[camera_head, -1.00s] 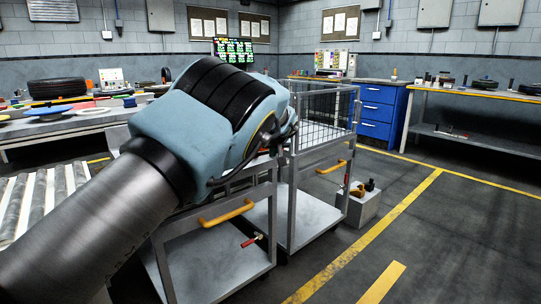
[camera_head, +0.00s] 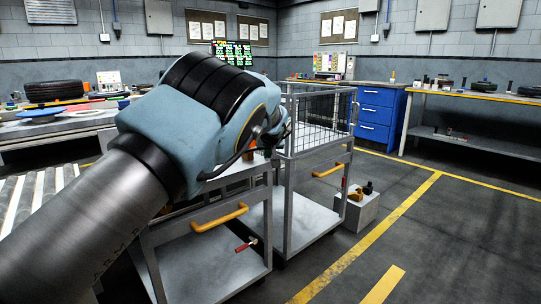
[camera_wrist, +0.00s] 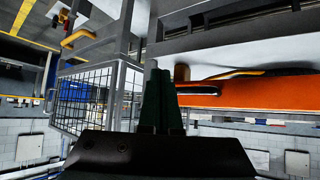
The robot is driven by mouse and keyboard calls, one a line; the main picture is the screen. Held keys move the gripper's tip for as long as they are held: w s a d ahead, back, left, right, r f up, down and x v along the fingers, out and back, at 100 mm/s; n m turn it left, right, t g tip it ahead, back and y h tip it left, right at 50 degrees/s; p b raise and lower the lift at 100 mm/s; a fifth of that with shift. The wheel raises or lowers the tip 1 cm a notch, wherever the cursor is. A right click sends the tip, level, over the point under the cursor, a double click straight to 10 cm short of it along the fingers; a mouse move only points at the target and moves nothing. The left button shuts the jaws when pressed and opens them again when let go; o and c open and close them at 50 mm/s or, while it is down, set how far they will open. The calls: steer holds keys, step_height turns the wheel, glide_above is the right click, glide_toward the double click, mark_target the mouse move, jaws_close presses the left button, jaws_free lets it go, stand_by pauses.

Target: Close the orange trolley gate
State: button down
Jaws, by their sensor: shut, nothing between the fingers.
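The grey trolley (camera_head: 205,257) stands in front of me, with an orange handle (camera_head: 220,217) on its near side. A long orange panel (camera_wrist: 260,93), which looks like the gate, lies right of my gripper in the wrist view, where the scene appears upside down. A brownish-yellow knob (camera_wrist: 182,73) and a dark curved bar show beside the panel. My gripper (camera_wrist: 160,72) has its dark green fingers together and empty, close to the panel's left end. I cannot tell whether they touch it. In the head view my arm hides the fingers and most of the gate.
A wire-mesh cage trolley (camera_head: 320,122) stands just beyond, with its own orange handle (camera_head: 328,170). A grey box (camera_head: 357,211) with small parts stands right of it. Rollers (camera_head: 37,190) lie at left. A blue drawer cabinet (camera_head: 377,117) is behind. The floor at right is clear.

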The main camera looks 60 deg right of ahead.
steer(key=s+a+r, duration=0.2)
steer(key=s+r, duration=0.4)
steer(key=s, duration=0.2)
steer(key=shift+r+b, duration=0.3)
steer(key=shift+b, duration=0.15)
